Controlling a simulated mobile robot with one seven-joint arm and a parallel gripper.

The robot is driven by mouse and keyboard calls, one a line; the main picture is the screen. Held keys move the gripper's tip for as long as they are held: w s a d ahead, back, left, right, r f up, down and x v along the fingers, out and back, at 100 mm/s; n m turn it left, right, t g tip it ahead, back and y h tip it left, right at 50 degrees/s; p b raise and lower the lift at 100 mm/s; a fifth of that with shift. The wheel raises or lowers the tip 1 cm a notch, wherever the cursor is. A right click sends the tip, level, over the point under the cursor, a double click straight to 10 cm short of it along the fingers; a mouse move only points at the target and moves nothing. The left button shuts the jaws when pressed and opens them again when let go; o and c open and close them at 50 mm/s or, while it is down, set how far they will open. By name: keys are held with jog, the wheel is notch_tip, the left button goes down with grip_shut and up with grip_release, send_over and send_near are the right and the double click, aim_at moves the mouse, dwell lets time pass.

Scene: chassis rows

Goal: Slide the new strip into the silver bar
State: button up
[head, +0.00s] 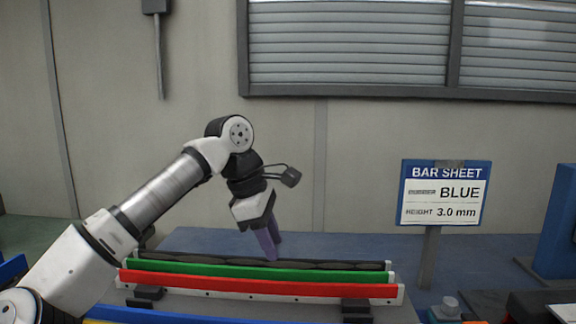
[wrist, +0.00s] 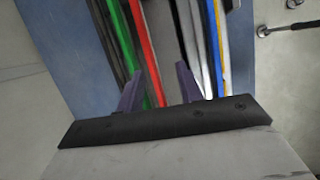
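My gripper (head: 268,250) has purple fingers and points down over the row of bars on the bench. In the wrist view the fingers (wrist: 159,70) stand apart with nothing held between them; the red strip (wrist: 143,40) runs below the gap. Pale silver-grey bars (wrist: 188,35) lie to the right of the red strip in the wrist view. A blue strip (wrist: 213,45) runs along beyond them; in the head view a blue strip (head: 140,314) shows at the bottom edge. I cannot tell which pale bar is the silver bar.
A black strip (head: 240,261), a green strip (head: 215,270) and a red strip (head: 260,286) lie in parallel on the bench. A yellow strip (wrist: 224,60) lies beside the blue one. A sign (head: 445,192) reads BAR SHEET, BLUE, height 3.0 mm.

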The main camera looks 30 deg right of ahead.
jog(key=s+d+r+g+h, duration=0.2)
jog(key=s+r+g+h, duration=0.1)
jog(key=s+r+h, duration=0.45)
jog(key=s+a+r+g+h, duration=0.3)
jog(key=s+a+r+h, duration=0.1)
jog(key=r, duration=0.5)
jog(key=shift+s+a+r+m+g, duration=0.3)
jog(key=shift+s+a+r+g, duration=0.1)
jog(key=shift+s+a, duration=0.5)
jog(key=shift+w+h, duration=0.1)
jog(key=shift+h, duration=0.15)
